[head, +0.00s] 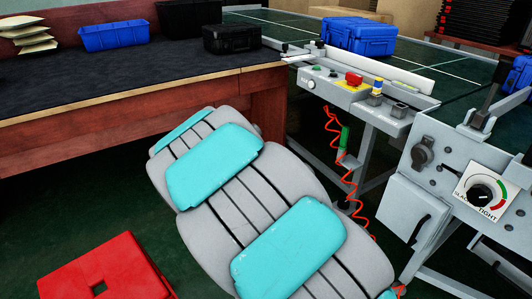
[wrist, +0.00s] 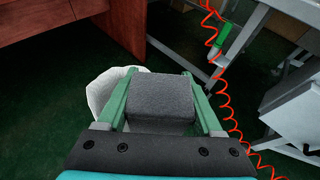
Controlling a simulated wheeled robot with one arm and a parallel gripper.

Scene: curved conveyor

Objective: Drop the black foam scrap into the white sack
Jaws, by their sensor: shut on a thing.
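The black foam scrap (wrist: 162,97) shows in the wrist view as a dark grey block between the two green fingers. My gripper (wrist: 162,90) is shut on it. A white rounded shape, likely the white sack (wrist: 101,90), shows behind and below the block, mostly to its left. The block and fingers hide much of it. How far apart the block and the sack are, I cannot tell. In the head view my arm covers the middle, and the gripper, scrap and sack do not show.
A conveyor with a control box (head: 350,88) is at the right. A red coiled cord (wrist: 230,105) hangs near my gripper. A red stool (head: 105,270) stands front left.

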